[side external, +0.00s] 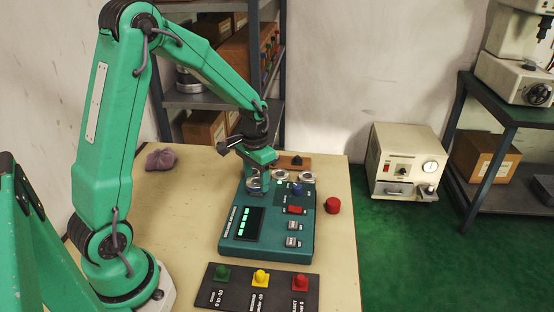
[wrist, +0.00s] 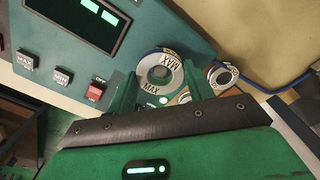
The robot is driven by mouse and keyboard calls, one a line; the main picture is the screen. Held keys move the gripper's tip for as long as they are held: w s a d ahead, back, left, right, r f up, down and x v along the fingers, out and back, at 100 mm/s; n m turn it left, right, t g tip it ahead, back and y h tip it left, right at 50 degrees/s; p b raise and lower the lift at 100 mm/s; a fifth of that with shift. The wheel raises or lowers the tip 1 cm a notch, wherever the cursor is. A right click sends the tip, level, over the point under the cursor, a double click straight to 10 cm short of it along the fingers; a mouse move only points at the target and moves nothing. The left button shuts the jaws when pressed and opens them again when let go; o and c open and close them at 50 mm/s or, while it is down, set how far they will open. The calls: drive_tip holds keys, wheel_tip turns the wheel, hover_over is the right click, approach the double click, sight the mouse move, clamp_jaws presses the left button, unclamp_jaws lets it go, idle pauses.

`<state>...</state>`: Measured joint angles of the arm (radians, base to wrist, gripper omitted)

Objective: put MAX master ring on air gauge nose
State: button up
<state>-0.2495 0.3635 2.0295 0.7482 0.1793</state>
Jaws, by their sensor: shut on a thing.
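My gripper (wrist: 160,85) is shut on the MAX master ring (wrist: 145,60), a pale metal ring with MAX labels on its face. In the side view my gripper (side external: 257,178) is low over the back left part of the teal air gauge (side external: 262,245). The gauge's panel also shows in the wrist view (wrist: 60,62), with a display and buttons. A round grey part shows inside the ring's opening; I cannot tell whether it is the gauge nose, or whether the ring is around it. The ring's underside is hidden.
Another ring (wrist: 222,76) lies just right of my gripper in the wrist view. A wooden block (side external: 295,161) stands behind the gauge, and a red cap (side external: 333,205) to its right. A dark tray (side external: 262,288) with green, yellow and red pieces lies in front.

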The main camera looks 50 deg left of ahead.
drive_tip(key=shift+f, duration=0.7)
idle(1.0)
drive_tip(key=o, duration=1.2)
drive_tip(key=shift+o, duration=0.2)
drive_tip(key=shift+r, duration=0.15)
drive_tip(key=shift+r, duration=3.6)
drive_tip(key=shift+r, duration=0.1)
